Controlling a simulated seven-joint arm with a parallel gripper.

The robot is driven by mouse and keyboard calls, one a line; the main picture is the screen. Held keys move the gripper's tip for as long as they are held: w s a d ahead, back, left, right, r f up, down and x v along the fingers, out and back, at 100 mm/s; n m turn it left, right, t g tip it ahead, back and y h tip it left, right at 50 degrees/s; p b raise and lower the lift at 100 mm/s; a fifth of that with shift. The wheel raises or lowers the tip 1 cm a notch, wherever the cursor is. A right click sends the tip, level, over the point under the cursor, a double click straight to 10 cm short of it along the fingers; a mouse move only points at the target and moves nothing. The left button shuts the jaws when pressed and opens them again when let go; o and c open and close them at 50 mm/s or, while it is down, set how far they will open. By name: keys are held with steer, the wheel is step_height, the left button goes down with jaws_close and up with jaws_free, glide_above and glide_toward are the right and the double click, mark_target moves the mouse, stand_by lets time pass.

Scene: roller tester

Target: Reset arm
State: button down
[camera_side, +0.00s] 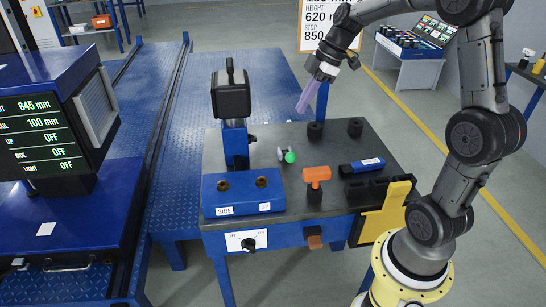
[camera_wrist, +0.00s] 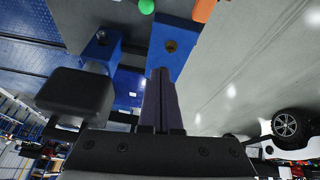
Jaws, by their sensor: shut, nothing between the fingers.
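My gripper (camera_side: 301,106) is raised above the back edge of the dark worktable (camera_side: 330,203) in the side view. Its long purple fingers are together and point down and slightly left, with nothing between them. They touch nothing on the table that I can make out. In the wrist view the fingers of my gripper (camera_wrist: 160,76) are also together, seen against the blue control box (camera_wrist: 180,32).
The blue control box (camera_side: 228,190), black lamp-like head (camera_side: 231,95), green-tipped lever (camera_side: 289,156), orange-topped part (camera_side: 316,175) and blue block (camera_side: 362,165) are on the table. Two black cylinders (camera_side: 355,127) stand behind. A monitor cabinet (camera_side: 45,110) is at left.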

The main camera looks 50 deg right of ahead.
steer(key=s+a+r+t+h, duration=0.1)
steer(key=s+a+r, duration=0.6)
steer(key=s+a, duration=0.55)
steer(key=s+f+m+t+h, duration=0.1)
steer(key=s+f+m, duration=0.3)
steer(key=s+m, duration=0.4)
steer(key=shift+s+a+f+m+h, duration=0.2)
steer(key=shift+a+f+m+h, duration=0.3)
steer(key=shift+m, duration=0.7)
